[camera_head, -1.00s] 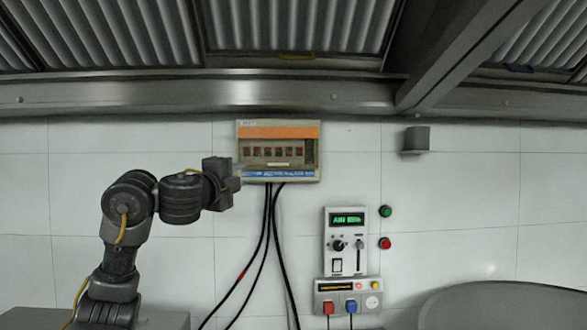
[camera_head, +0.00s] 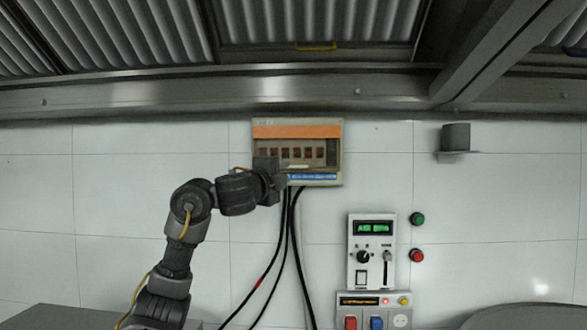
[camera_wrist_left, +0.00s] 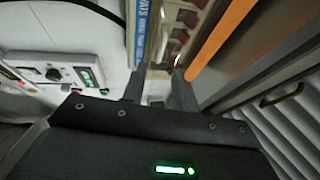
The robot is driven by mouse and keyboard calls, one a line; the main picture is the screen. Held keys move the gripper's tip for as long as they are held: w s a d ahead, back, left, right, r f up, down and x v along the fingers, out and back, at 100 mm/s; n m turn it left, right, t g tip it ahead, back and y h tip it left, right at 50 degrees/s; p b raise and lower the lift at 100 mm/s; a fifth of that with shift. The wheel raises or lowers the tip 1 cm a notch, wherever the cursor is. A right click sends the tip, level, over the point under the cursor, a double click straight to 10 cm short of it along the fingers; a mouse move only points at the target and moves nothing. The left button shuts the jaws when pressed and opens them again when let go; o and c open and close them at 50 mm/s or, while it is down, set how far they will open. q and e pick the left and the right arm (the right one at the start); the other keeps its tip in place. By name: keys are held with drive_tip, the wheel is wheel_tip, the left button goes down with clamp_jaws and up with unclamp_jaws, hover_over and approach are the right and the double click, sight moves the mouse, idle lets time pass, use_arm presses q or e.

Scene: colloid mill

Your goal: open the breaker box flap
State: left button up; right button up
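The breaker box (camera_head: 332,178) is a beige case on the white wall, with an orange strip on top, a row of dark red switches behind its window and a blue label strip below. Its flap (camera_head: 297,145) looks closed. My left gripper (camera_head: 284,181) is at the box's lower left part and hides some of it. In the left wrist view, its two fingers (camera_wrist_left: 158,88) stand apart before the box (camera_wrist_left: 186,20), near the flap's edge. Whether they touch it I cannot tell. My right gripper is not in view.
Black cables (camera_head: 292,225) hang below the box. A control panel (camera_head: 371,252) with a green display is at lower right, beside a green and a red button. A metal beam (camera_head: 180,95) runs above the box. The wall left of the box is clear.

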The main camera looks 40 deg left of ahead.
sight(296, 167)
use_arm(q)
drive_tip(key=p+x, duration=0.1)
drive_tip(key=x, duration=0.4)
drive_tip(key=shift+a+r, duration=0.15)
drive_tip(key=shift+p+x, duration=0.3)
drive_tip(key=shift+x, duration=0.55)
clamp_jaws()
